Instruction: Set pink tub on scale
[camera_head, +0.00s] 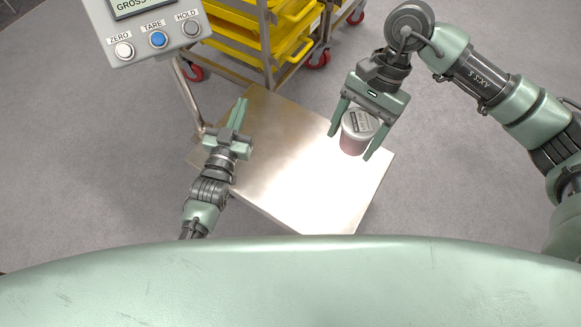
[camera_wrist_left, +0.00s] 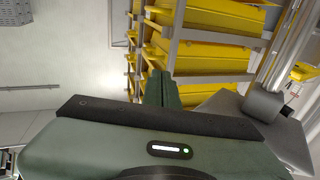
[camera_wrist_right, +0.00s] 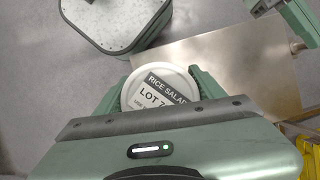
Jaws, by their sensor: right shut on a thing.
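The pink tub (camera_head: 353,142) has a white lid with a dark and white label; in the right wrist view the tub lid (camera_wrist_right: 150,82) reads "RICE SALAD" and "LOT 7". My right gripper (camera_head: 349,142) is shut around it, a finger on each side. The tub appears upright, over the right part of the scale's bare metal platform (camera_head: 290,160); I cannot tell whether it touches. The platform also shows in the right wrist view (camera_wrist_right: 245,70). My left gripper (camera_head: 240,112) is shut and empty near the platform's left edge; its fingers (camera_wrist_left: 160,88) show together in the left wrist view.
The scale's display head (camera_head: 150,35), with ZERO, TARE and HOLD buttons, stands at the upper left on a metal post (camera_head: 188,98). A wheeled rack with yellow trays (camera_head: 250,35) stands behind the platform. Grey floor (camera_head: 90,150) lies open to the left.

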